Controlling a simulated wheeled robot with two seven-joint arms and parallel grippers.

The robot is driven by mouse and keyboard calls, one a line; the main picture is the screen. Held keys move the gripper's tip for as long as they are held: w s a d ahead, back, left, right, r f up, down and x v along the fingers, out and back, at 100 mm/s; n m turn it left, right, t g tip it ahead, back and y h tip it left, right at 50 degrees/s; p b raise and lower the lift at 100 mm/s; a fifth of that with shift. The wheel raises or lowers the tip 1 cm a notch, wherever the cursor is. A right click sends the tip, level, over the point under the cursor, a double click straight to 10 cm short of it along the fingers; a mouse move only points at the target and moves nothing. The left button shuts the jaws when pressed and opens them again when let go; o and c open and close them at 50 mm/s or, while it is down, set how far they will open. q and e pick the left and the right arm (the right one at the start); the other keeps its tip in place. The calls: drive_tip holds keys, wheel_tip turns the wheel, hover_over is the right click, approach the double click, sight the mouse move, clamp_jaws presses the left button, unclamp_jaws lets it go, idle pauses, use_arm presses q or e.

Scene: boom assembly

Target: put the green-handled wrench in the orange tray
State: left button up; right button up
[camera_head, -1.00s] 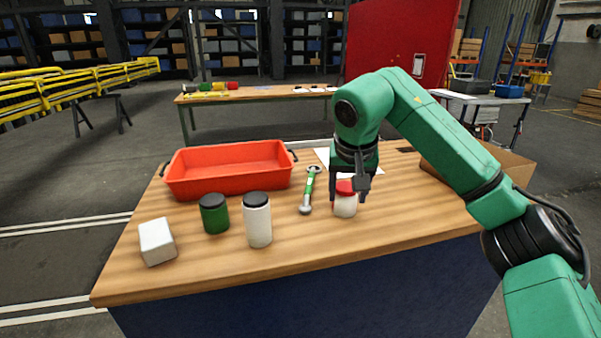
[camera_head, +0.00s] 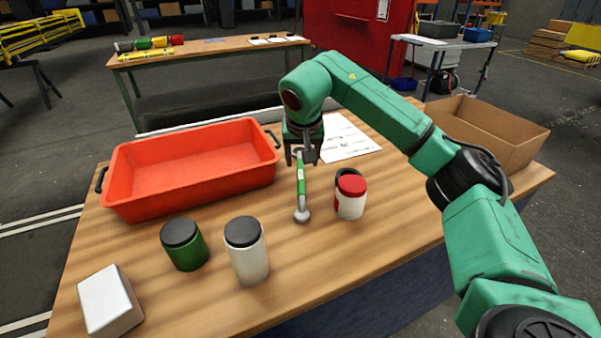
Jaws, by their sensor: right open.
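The green-handled wrench (camera_head: 301,183) lies on the wooden table, its near end toward me. The orange tray (camera_head: 193,166) sits to its left on the same table and looks empty. My right gripper (camera_head: 302,160) is open over the far end of the wrench, with its fingers pointing down. Its fingers partly hide that end; I cannot tell whether they touch it. My left gripper is out of view.
A red-lidded white jar (camera_head: 350,198) stands close to the right of the wrench, a dark round thing behind it. A white bottle (camera_head: 247,252), green jar (camera_head: 185,246) and white box (camera_head: 109,301) stand at front left. Paper (camera_head: 345,138) and a cardboard box (camera_head: 490,132) lie right.

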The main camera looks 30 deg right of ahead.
sight(301, 173)
drive_tip(key=p+x, duration=0.3)
drive_tip(key=x, duration=0.4)
drive_tip(key=shift+w+a, duration=0.1)
drive_tip(key=shift+f, duration=0.3)
drive_tip(key=shift+w, duration=0.15)
clamp_jaws()
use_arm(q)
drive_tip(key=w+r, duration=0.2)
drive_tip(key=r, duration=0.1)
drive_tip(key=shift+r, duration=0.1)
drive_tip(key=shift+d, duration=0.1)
use_arm(e)
drive_tip(key=shift+r, duration=0.1)
